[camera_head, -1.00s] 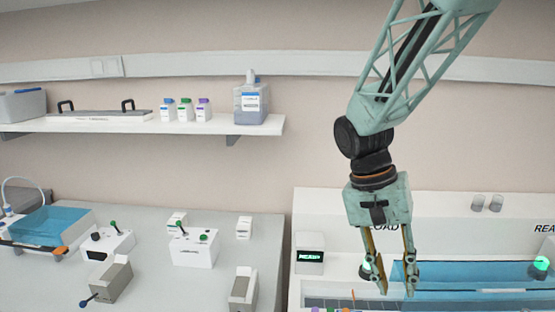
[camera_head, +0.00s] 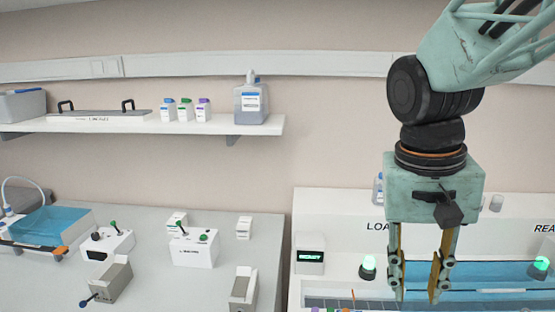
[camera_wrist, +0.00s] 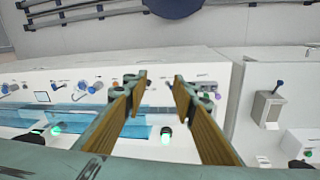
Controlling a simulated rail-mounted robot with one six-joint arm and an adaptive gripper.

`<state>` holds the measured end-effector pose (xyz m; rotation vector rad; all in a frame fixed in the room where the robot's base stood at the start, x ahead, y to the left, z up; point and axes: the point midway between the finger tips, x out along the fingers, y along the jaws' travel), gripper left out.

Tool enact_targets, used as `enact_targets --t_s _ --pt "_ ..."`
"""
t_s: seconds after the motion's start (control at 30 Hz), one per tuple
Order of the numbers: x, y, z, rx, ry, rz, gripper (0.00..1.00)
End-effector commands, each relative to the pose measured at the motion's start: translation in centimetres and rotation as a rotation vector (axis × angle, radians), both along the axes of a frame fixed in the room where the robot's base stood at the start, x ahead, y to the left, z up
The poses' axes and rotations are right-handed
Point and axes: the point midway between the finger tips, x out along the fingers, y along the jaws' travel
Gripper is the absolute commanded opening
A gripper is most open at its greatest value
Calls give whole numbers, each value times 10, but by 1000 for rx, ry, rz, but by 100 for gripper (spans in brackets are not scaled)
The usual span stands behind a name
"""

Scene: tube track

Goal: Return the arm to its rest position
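My gripper (camera_head: 416,296) hangs down from my arm at the right of the head view, in front of the white tube track machine. Its two fingers are apart with nothing between them. In the wrist view my gripper (camera_wrist: 159,77) also shows open and empty, its two tan-faced fingers above the machine. The machine (camera_head: 335,217) has a small lit display (camera_head: 310,256), a green-lit knob (camera_head: 368,266) on the left and another green light (camera_head: 541,261) on the right. The fingers cover part of its blue cover (camera_head: 500,283).
A grey bench (camera_head: 140,220) on the left holds several small white devices and a blue-topped bath (camera_head: 42,226). A wall shelf (camera_head: 140,127) carries small bottles and a large bottle (camera_head: 251,103). The space between shelf and arm is clear.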

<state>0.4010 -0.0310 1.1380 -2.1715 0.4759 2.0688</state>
Motion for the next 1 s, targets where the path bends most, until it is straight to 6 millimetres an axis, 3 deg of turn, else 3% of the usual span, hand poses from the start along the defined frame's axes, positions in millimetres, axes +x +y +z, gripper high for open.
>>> enact_targets --t_s 1.0 --pt "-99 22 46 85 -216 236 25"
